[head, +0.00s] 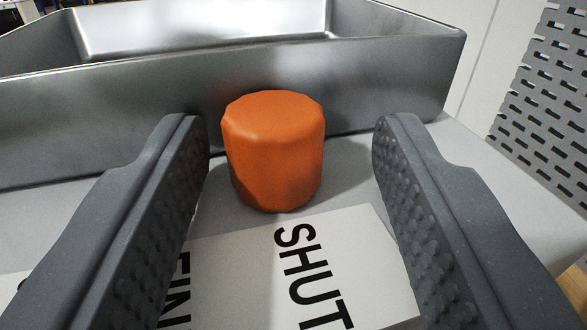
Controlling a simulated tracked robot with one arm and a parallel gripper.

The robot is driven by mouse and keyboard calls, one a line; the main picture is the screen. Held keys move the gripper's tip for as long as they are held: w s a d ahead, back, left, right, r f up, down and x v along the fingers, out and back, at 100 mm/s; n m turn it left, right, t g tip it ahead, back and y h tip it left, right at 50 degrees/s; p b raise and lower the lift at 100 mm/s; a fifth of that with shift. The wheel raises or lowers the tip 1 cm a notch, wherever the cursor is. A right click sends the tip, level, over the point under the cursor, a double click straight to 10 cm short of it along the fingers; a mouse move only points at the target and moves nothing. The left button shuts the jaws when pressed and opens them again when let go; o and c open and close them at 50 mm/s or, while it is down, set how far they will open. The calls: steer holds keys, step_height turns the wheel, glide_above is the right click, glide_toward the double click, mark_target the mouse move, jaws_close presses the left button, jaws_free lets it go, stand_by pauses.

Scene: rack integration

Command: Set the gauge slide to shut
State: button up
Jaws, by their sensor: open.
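An orange knob (273,150), short and roughly cylindrical, stands upright on the grey surface, just beyond the white label plate. It looks like the handle of the gauge slide; any slot or track under it is hidden. The white label (240,265) reads "SHUT" on its right part, and part of another word, "FIN", shows at its left, cut off by my left finger. My gripper (290,150) is open. Its two dark, ridged fingers stand to the left and right of the knob, with a gap on each side, wider on the right.
A large metal tray (390,85) stands right behind the knob, its front wall close to it. A grey perforated panel (545,90) rises at the right. Bare grey surface (475,165) lies to the right of the right finger.

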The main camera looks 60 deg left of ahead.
steer(key=b+v, duration=0.1)
steer(key=v, duration=1.2)
steer(key=shift+d, duration=0.2)
steer(key=shift+s, duration=0.1)
steer(key=w+r+m+t+h+b, duration=0.25)
steer(key=r+t+h, duration=0.2)
steer(key=r, duration=0.75)
steer(key=w+r+m+t+h+b, duration=0.1)
steer(key=w+r+t+h, duration=0.3)
steer(key=r, duration=0.9)
steer(key=s+r+m+t+h, duration=0.2)
steer(key=s+r+m+h, duration=0.15)
steer(key=r, duration=0.55)
steer(key=s+a+r+m+g+h+b, duration=0.1)
steer(key=s+a+r+m+h, duration=0.15)
steer(key=s, duration=0.35)
steer(key=s+a+r+m+h+b, duration=0.1)
steer(key=s+r+m+h, duration=0.15)
steer(key=s+h, duration=0.2)
steer(key=s+a+f+g+y+b, duration=0.1)
steer(key=s+a+g+y, duration=0.1)
steer(key=s+a, duration=0.3)
steer(key=s+a+f+g+y+b, duration=0.1)
steer(key=s+a, duration=0.4)
steer(key=s, duration=0.6)
steer(key=shift+s+f+n+g+y, duration=0.3)
steer(key=shift+f+g+y, duration=0.2)
steer(key=shift+f, duration=0.2)
